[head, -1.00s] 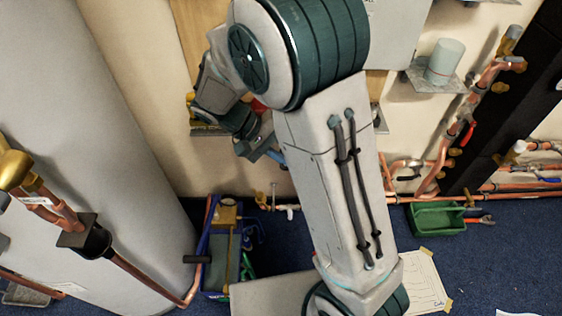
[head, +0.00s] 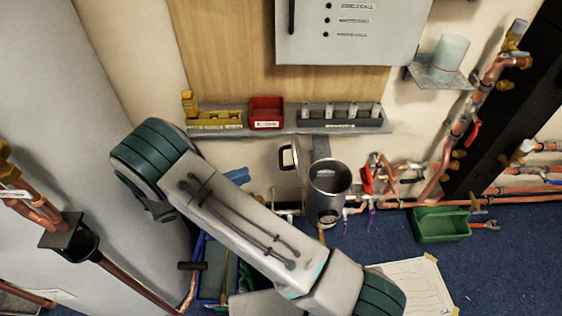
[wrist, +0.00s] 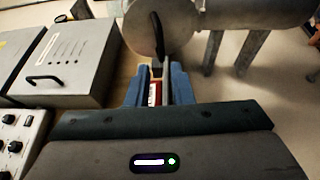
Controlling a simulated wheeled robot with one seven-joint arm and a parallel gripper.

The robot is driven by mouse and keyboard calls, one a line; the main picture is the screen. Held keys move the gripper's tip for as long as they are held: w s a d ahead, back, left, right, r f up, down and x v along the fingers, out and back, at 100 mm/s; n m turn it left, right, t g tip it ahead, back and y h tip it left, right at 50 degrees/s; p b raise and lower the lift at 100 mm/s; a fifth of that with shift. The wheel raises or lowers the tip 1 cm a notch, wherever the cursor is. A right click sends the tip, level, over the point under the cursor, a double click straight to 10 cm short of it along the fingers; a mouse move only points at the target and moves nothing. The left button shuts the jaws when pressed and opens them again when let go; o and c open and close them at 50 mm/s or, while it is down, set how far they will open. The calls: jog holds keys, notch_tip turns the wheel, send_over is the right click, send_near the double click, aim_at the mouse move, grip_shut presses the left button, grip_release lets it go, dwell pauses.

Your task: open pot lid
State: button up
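The pot (head: 329,190) is a grey metal cylinder fixed low on the wall in the head view, its dark inside showing from above. Its round grey lid (head: 302,165) stands upright, swung to the left of the mouth, with a black handle (head: 287,157) on its left face. In the wrist view the lid (wrist: 186,36) and handle (wrist: 156,28) are just ahead, with the pot (wrist: 262,14) at right. My gripper (wrist: 158,76) has its blue fingers apart, with a gap between them. In the head view its blue fingers (head: 238,176) are left of the handle, apart from it.
A shelf (head: 290,131) with a red bin (head: 266,112) and yellow holders runs above the pot. Copper pipes and valves (head: 400,175) are at right. A green crate (head: 440,224) stands on the floor. A grey control box (head: 352,35) hangs above.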

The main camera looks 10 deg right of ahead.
aim_at(281, 160)
jog(key=x, duration=1.2)
jog(key=shift+d+p, duration=0.15)
jog(key=shift+p, duration=0.2)
grip_shut()
